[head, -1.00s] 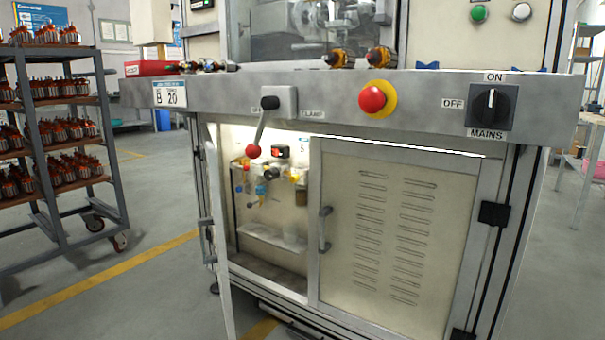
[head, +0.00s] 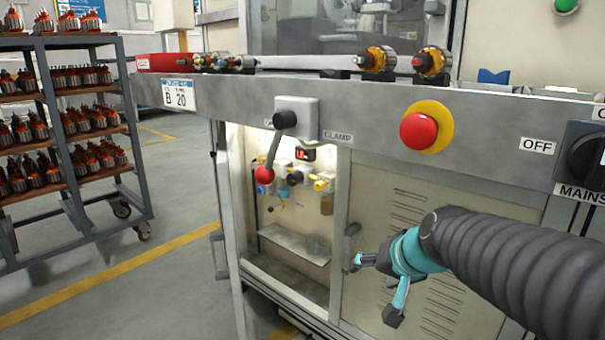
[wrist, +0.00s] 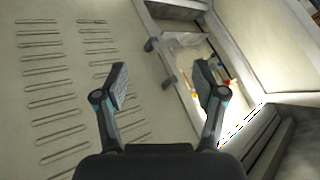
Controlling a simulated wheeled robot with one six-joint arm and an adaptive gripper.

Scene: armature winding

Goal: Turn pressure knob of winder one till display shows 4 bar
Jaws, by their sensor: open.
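The winder's lower cabinet stands open on its left side in the head view. Inside is an air unit with a small red-lit display (head: 305,154), too small to read. A dark round knob (head: 294,178) sits just below the display, among blue and yellow fittings; I take it for the pressure knob. My gripper (head: 374,287) is in front of the closed vented door, right of and below the opening. It is open and empty, apart from the knob. In the wrist view my gripper (wrist: 162,85) points at the door's edge, with the opening beyond.
A clamp lever with a red ball (head: 264,174) hangs in front of the opening's upper part. The door handle (head: 351,245) is close to my gripper. A red emergency button (head: 418,131) and the mains switch (head: 588,160) are on the rail above. A rack (head: 75,190) stands left.

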